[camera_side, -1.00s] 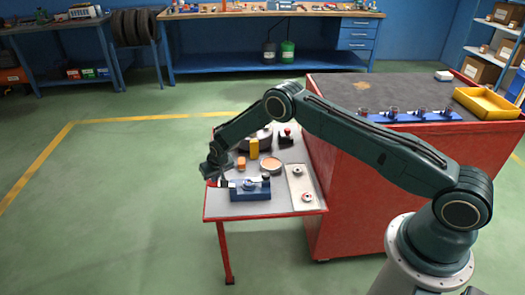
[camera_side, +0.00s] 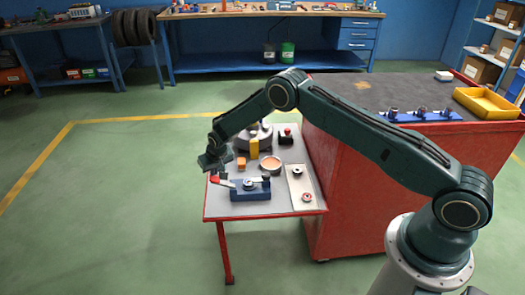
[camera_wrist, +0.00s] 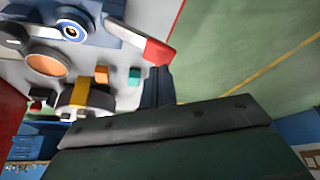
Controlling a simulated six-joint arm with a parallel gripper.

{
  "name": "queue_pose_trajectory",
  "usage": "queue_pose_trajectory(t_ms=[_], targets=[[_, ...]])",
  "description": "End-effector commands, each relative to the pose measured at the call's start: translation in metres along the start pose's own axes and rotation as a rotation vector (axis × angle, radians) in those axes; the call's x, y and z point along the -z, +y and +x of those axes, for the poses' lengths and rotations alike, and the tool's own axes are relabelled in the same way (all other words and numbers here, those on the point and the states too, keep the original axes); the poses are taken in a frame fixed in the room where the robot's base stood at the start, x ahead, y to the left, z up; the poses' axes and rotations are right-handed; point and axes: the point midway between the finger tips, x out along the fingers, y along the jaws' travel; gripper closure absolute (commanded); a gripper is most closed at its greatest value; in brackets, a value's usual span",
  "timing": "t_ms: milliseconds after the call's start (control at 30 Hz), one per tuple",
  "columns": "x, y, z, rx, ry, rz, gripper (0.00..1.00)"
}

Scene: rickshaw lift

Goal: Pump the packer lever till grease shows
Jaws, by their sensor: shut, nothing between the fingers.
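The packer has a blue base (camera_side: 250,194) near the front of the small grey table. It also shows at the top of the wrist view (camera_wrist: 100,38). Its lever (camera_side: 228,184) points left and ends in a red grip, seen large in the wrist view (camera_wrist: 158,51). My gripper (camera_side: 214,167) is shut and empty, just above the red grip in the side view. In the wrist view the dark fingers (camera_wrist: 158,84) lie close beside the red grip; I cannot tell whether they touch. A round bearing-like part (camera_side: 266,177) shows by the packer. No grease can be made out.
An orange block (camera_side: 241,163), a yellow block (camera_side: 254,147) and a round orange-topped dish (camera_side: 271,163) stand behind the packer. A pale tray (camera_side: 301,186) with small round parts lies to the right. The red cabinet (camera_side: 345,190) adjoins the table's right side.

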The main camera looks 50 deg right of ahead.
Motion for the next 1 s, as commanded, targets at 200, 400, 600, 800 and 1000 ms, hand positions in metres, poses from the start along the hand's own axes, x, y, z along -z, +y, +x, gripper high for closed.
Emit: queue_pose_trajectory(t_ms=[200, 400, 600, 800, 1000], targets=[[0.007, 0.000, -0.015, 0.000, 0.001, 0.000, 1.00], [0.012, 0.000, -0.028, 0.000, 0.001, 0.000, 1.00], [0.017, 0.000, -0.039, 0.000, 0.000, 0.000, 1.00], [0.018, 0.000, -0.042, -0.001, 0.000, 0.000, 1.00], [0.018, 0.000, -0.042, 0.000, 0.000, 0.000, 1.00]])
